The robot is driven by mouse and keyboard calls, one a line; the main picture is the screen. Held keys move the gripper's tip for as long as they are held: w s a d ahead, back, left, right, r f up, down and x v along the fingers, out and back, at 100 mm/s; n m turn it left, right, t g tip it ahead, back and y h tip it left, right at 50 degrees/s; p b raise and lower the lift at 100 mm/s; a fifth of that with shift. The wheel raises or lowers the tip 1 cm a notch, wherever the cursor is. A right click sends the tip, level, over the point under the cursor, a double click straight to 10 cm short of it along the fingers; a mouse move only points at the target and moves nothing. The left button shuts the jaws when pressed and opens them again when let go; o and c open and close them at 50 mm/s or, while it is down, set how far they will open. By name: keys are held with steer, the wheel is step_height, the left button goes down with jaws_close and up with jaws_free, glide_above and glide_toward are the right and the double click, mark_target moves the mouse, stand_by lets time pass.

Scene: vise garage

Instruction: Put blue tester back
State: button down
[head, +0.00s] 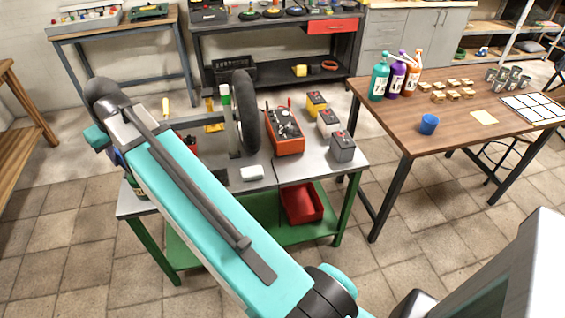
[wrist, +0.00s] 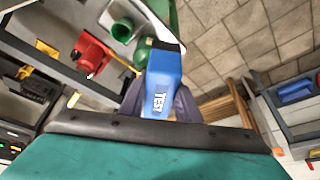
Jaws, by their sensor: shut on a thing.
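The blue tester (wrist: 161,82), marked TEST, is in the wrist view, clasped between the dark fingers of my gripper (wrist: 158,100). My gripper is shut on it, and the fingers cover its sides. Its far end points over the edge of the grey-topped workbench toward the floor. In the head view my turquoise arm hides most of the gripper. A small blue patch (head: 117,157) shows left of the arm and may be the tester.
The workbench (head: 262,176) holds a wheel on a stand (head: 245,110), an orange charger box (head: 285,130) and several batteries. In the wrist view a red object (wrist: 92,50) and green containers (wrist: 122,30) are close to the tester. A wooden table (head: 410,110) stands right.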

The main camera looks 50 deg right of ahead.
steer(key=s+d+f+p, duration=0.2)
steer(key=s+d+f, duration=0.2)
steer(key=d, duration=0.5)
steer(key=s+d+f+n+p, duration=0.1)
steer(key=s+d+f, duration=0.35)
steer(key=d, duration=0.45)
steer(key=s+d+f+p, duration=0.25)
steer(key=s+d, duration=0.25)
steer(key=d, duration=0.5)
steer(key=s+d+f+p, duration=0.1)
steer(key=s+d+f, duration=0.2)
steer(key=s, duration=0.5)
steer(key=s+d+f+p, duration=0.1)
steer(key=s+d+f, duration=0.2)
steer(key=s+d, duration=0.3)
steer(key=s+d+f+p, duration=0.2)
steer(key=s+d, duration=0.3)
steer(key=s, duration=0.6)
steer(key=shift+s+f+n+y, duration=0.3)
steer(key=shift+f+y, duration=0.1)
steer(key=shift+f, duration=0.5)
steer(key=shift+w+d+f+b, duration=0.15)
steer(key=shift+w+f+b, duration=0.1)
steer(key=shift+b, duration=0.95)
steer(key=b, duration=0.3)
steer(key=shift+w+d, duration=0.25)
steer(key=shift+d, duration=0.05)
steer(key=b, duration=0.8)
steer(key=shift+w+d, duration=0.3)
steer(key=shift+w, duration=0.1)
